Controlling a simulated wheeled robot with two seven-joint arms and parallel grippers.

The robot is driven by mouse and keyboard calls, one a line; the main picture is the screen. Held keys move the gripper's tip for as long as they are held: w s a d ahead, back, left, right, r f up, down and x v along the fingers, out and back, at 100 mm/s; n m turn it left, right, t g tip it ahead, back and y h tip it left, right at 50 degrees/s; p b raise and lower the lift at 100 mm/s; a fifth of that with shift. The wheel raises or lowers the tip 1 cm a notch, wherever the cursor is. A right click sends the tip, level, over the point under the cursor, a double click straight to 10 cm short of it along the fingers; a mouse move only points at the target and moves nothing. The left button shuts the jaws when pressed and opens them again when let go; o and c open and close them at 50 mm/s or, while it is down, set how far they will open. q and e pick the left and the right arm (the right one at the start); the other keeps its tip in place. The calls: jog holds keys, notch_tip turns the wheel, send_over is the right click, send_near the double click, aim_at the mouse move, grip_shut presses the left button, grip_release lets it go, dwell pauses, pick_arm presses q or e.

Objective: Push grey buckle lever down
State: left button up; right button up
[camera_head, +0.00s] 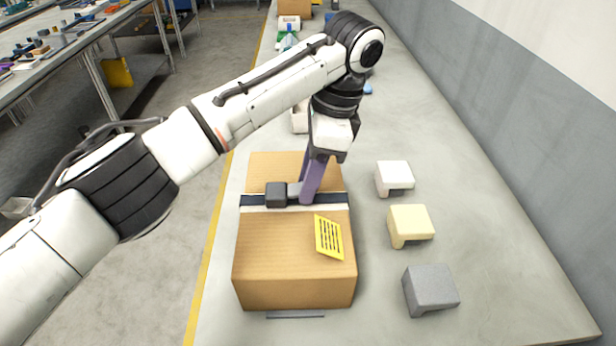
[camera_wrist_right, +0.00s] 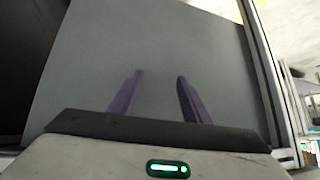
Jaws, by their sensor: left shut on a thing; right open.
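A cardboard box (camera_head: 285,270) lies on the long grey table, with a dark strap (camera_head: 331,199) across its top. On the strap sits a dark buckle (camera_head: 276,195) with a grey lever (camera_head: 294,193) at its right side. My left gripper (camera_head: 308,196) points down at the lever, its purple fingers shut on it. The fingers hide part of the lever, and its exact tilt is hard to tell. My right gripper (camera_wrist_right: 158,82) shows in the right wrist view, open and empty, over a plain grey surface.
A yellow label (camera_head: 328,237) is on the box top. White (camera_head: 394,176), cream (camera_head: 409,224) and grey (camera_head: 431,289) blocks stand to the right of the box. The wall (camera_head: 530,120) borders the table on the right. Several items stand behind my left arm.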

pick_arm(q)
jog(key=o, duration=1.1)
jog(key=shift+c, duration=0.2)
jog(key=shift+r, duration=0.1)
jog(key=v, duration=1)
jog(key=shift+r, duration=0.1)
